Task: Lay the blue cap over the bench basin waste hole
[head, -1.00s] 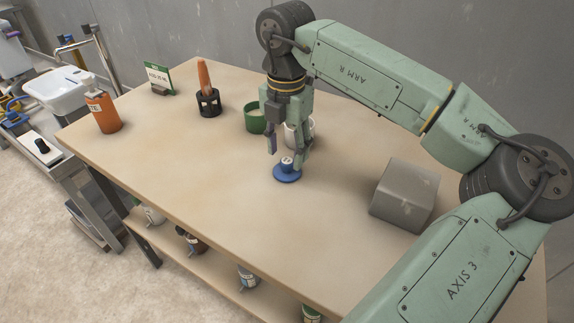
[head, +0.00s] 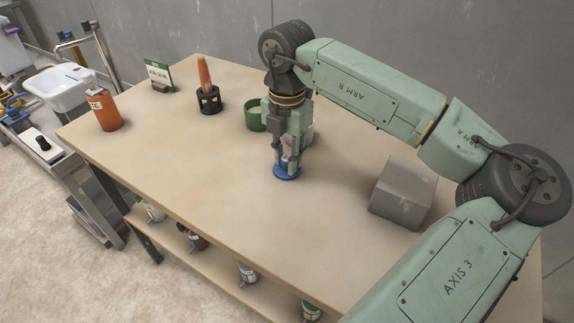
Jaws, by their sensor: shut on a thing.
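The blue cap (head: 287,173) is a flat blue disc with a raised knob, lying on the wooden table near its middle. My gripper (head: 286,158) points straight down over it and is shut on its knob, with the disc showing below the fingers. The knob is mostly hidden by the fingers. The white bench basin (head: 60,92) is at the far left, past the table's left end, with a tap beside it. Its waste hole cannot be made out from here.
An orange bottle (head: 103,110) stands at the table's left end, between cap and basin. A black holder (head: 208,100), a green sign (head: 159,75) and a green cup (head: 254,115) stand along the back. A grey block (head: 403,192) is on the right. The front left tabletop is clear.

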